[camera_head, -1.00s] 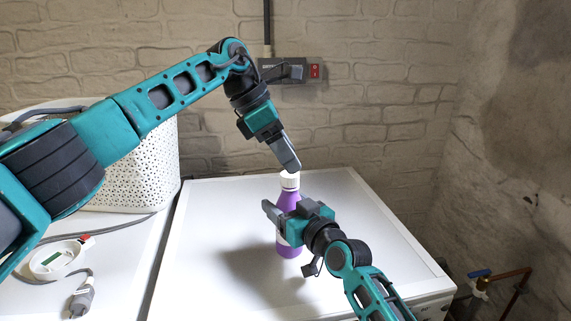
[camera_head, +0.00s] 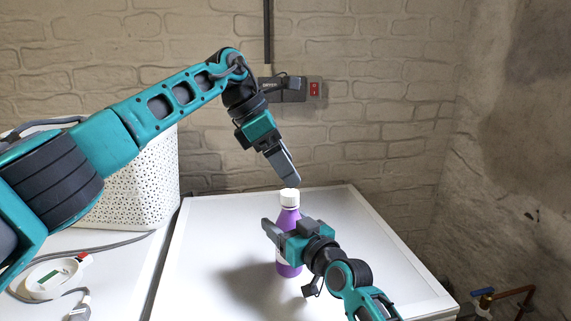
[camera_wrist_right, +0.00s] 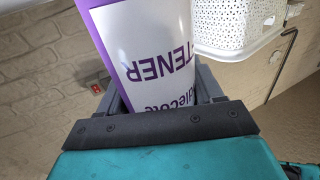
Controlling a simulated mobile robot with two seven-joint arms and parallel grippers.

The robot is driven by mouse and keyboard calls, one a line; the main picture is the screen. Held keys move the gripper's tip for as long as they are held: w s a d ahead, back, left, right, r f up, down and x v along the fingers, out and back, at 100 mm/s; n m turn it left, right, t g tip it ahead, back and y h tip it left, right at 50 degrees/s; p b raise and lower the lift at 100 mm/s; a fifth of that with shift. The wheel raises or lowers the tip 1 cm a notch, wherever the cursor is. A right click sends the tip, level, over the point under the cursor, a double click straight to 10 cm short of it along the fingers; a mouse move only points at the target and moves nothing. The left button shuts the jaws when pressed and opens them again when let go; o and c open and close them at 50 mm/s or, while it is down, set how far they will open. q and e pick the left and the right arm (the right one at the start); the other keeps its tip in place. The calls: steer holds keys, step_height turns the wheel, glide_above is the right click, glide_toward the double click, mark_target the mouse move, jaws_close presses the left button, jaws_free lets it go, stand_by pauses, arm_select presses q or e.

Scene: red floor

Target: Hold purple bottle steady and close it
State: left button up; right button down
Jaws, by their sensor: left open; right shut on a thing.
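The purple bottle (camera_head: 289,221) stands upright on the white top surface, with a white cap (camera_head: 289,198) on its neck. My right gripper (camera_head: 275,240) is shut around the bottle's body from the right. The right wrist view shows the bottle's white label (camera_wrist_right: 150,45) between the fingers. My left gripper (camera_head: 292,184) is open and points down just above the cap. Its fingertips look close to the cap, but I cannot tell if they touch it. Part of the bottle's body is hidden behind my right gripper.
The white appliance top (camera_head: 215,230) is otherwise clear. A white perforated basket (camera_head: 140,185) stands at the left, with a cable and a small round white device (camera_head: 50,278) in front of it. A wall socket with a red switch (camera_head: 314,89) is behind.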

steer(key=shift+c, duration=0.5)
jaws_free()
arm_select(q)
steer(key=v, duration=1.1)
steer(key=shift+r, duration=0.2)
steer(key=shift+a, duration=0.15)
steer(key=shift+r+p, duration=0.55)
arm_select(e)
steer(key=v, duration=1.3)
